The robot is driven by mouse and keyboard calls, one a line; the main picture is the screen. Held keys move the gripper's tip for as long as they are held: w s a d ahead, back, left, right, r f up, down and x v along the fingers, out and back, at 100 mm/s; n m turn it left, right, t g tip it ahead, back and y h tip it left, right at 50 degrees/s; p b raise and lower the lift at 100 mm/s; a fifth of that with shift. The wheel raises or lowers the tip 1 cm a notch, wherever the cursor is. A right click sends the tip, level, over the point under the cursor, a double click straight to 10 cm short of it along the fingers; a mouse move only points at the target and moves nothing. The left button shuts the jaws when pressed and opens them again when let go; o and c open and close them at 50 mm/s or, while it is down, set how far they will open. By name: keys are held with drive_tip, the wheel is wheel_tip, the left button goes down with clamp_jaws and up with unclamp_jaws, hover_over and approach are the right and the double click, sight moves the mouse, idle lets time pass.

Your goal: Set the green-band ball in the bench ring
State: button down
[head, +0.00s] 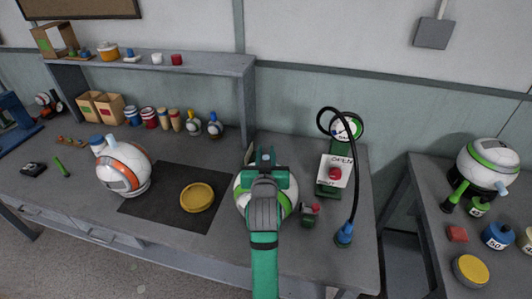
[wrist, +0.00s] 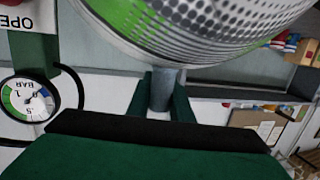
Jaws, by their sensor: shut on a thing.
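The green-band ball (head: 241,205) is white with a green stripe and shows in the head view right of the dark mat, partly hidden behind my arm. My gripper (head: 264,168) is over its top. In the wrist view, my gripper's fingers (wrist: 162,92) are shut on the ball's short grey neck, and the dotted green-and-white body (wrist: 205,25) fills the top. I cannot tell whether the ball touches the bench. A round yellow ring (head: 197,197) with a raised rim lies on the mat, left of the ball, with nothing in it.
An orange-band ball (head: 122,168) stands left of the mat (head: 150,205). A gauge stand with an OPEN sign (head: 335,170) and a black hose (head: 359,190) are close on the right. Another green-band ball (head: 488,158) sits on the right table. A shelf (head: 150,68) runs behind.

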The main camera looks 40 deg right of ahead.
drive_tip(key=c, duration=1.6)
unclamp_jaws()
drive_tip(key=shift+r, duration=0.1)
drive_tip(key=shift+s+a+r, duration=0.1)
drive_tip(key=shift+s, duration=0.05)
drive_tip(key=v, duration=1.1)
drive_tip(key=shift+s+a, duration=0.2)
drive_tip(key=shift+a, duration=0.05)
